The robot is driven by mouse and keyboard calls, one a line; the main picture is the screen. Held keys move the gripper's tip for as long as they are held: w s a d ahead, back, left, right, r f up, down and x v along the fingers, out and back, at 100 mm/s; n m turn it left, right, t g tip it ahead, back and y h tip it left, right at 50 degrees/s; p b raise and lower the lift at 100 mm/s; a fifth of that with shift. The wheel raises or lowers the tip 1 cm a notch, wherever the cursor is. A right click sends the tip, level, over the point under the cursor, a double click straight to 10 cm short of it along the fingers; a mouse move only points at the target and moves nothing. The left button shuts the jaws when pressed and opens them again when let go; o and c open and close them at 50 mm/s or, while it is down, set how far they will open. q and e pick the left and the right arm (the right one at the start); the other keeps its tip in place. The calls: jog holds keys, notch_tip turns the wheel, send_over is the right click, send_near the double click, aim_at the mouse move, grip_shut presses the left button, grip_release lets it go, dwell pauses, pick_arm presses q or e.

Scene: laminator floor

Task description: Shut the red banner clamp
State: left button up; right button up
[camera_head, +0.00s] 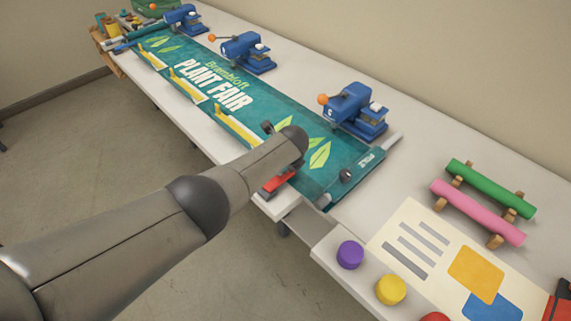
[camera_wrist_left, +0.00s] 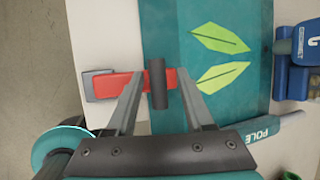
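The red banner clamp (camera_head: 277,183) sits at the near edge of the table, partly hidden by my left arm in the head view. In the left wrist view its red bar (camera_wrist_left: 129,81) runs from a grey plate at the table edge to the green banner's edge. A dark cylindrical handle (camera_wrist_left: 157,84) crosses its banner end. I cannot tell how far its lever is raised. My left gripper (camera_wrist_left: 161,76) is open, its fingers on either side of the handle with gaps visible. The green banner (camera_head: 330,185) lies flat. My right gripper is not in view.
Yellow clamps (camera_head: 234,127) line the banner's near edge. Several blue devices with orange knobs (camera_head: 355,108) stand along its far edge. Green (camera_head: 490,188) and pink (camera_head: 477,213) rolls lie at right. Purple (camera_head: 350,254) and yellow (camera_head: 391,289) discs sit near the front.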

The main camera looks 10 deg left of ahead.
pick_arm(q)
jog(key=shift+a, duration=0.1)
jog(key=shift+s+r+p, duration=0.1)
jog(key=shift+r+p, duration=0.3)
jog(key=shift+p, duration=0.05)
jog(key=p+v, duration=0.6)
jog(key=v, duration=0.8)
jog(key=shift+s+p, duration=0.25)
jog(key=shift+p, duration=0.05)
